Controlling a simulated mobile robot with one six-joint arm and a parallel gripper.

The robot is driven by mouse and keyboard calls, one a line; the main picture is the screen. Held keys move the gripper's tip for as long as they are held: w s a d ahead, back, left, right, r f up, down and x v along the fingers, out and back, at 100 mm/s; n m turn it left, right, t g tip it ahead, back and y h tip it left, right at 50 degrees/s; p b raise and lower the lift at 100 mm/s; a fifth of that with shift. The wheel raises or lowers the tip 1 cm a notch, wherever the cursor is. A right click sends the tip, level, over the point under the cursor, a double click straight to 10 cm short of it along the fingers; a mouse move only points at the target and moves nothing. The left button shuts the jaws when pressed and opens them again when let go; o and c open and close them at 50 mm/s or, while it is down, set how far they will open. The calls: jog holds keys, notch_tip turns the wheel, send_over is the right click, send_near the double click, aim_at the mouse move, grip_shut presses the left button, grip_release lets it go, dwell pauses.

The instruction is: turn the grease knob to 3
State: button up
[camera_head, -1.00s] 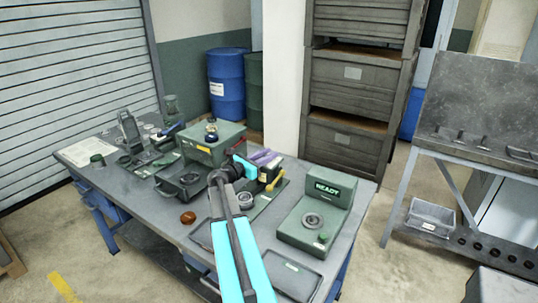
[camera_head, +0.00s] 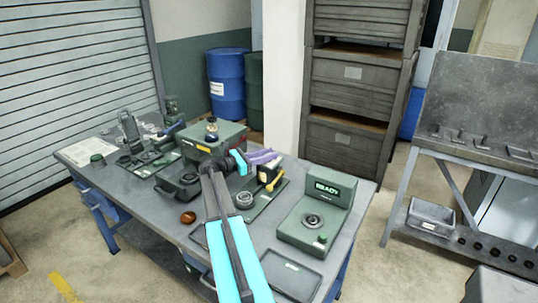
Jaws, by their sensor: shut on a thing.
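My gripper (camera_head: 263,157) shows small at the end of my arm, with purple fingers pointing right, above the back middle of the bench. It is shut on what seems to be the grease knob. The knob itself is hidden at the fingers, and its number marks cannot be read. Just below the fingers stands a small dark and cream block (camera_head: 267,173) with a yellow part (camera_head: 273,181) at its front. I cannot tell how the knob joins this block.
A green box machine (camera_head: 213,146) stands left of my gripper. A green station reading READY (camera_head: 317,215) is at the right, with a flat tray (camera_head: 291,278) before it. A brown round thing (camera_head: 188,218) lies at the front left. My arm crosses the bench's middle.

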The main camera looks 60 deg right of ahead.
jog(key=o, duration=1)
jog(key=shift+a+r, duration=0.1)
jog(key=shift+o, duration=0.2)
jog(key=b+v, duration=0.3)
jog(key=v, duration=1)
jog(key=shift+w+a+b, duration=0.2)
jog(key=shift+a+b, duration=0.15)
